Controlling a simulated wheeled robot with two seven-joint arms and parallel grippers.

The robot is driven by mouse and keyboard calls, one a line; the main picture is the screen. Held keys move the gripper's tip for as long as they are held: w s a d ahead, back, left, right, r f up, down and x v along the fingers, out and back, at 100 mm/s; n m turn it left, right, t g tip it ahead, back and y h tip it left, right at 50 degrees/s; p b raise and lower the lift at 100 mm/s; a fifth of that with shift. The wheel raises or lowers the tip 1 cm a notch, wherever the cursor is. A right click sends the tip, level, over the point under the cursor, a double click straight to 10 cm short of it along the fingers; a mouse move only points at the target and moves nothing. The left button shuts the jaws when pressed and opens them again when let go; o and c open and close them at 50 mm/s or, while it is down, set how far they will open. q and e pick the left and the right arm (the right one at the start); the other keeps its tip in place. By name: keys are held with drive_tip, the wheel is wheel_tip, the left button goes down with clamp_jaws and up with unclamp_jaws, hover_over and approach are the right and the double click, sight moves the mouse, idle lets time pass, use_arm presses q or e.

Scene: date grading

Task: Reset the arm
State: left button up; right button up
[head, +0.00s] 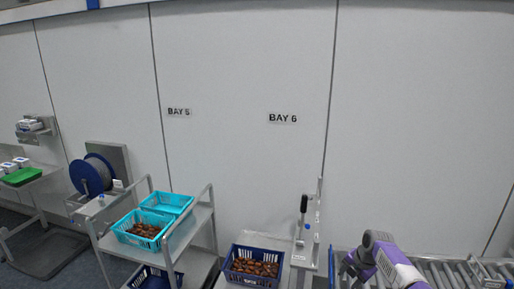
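One of my arms, purple and grey, shows at the lower right, in front of the roller conveyor (448,275). It is bent, with a dark grey rounded joint at its top. I cannot make out gripper fingers on it, and whether it holds anything is hidden. My other arm is outside the picture. A blue crate of brown dates (238,277) stands on the bench left of the conveyor, with no gripper seen at it.
An upright lever device with a black handle (303,204) stands behind the date crate. A grey trolley (205,217) carries turquoise crates, the nearer one (126,238) holding dates. A blue reel (91,176) and a green tray (21,177) are farther left. The wall reads BAY 5 and BAY 6.

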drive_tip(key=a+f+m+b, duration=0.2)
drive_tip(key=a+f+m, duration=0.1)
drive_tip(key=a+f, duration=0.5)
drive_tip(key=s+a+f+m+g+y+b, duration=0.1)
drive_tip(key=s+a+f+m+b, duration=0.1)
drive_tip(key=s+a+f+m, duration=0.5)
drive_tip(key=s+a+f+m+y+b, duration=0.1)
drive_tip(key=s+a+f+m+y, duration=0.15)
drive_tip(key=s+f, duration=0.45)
use_arm(q)
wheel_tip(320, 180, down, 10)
drive_tip(key=b, duration=0.5)
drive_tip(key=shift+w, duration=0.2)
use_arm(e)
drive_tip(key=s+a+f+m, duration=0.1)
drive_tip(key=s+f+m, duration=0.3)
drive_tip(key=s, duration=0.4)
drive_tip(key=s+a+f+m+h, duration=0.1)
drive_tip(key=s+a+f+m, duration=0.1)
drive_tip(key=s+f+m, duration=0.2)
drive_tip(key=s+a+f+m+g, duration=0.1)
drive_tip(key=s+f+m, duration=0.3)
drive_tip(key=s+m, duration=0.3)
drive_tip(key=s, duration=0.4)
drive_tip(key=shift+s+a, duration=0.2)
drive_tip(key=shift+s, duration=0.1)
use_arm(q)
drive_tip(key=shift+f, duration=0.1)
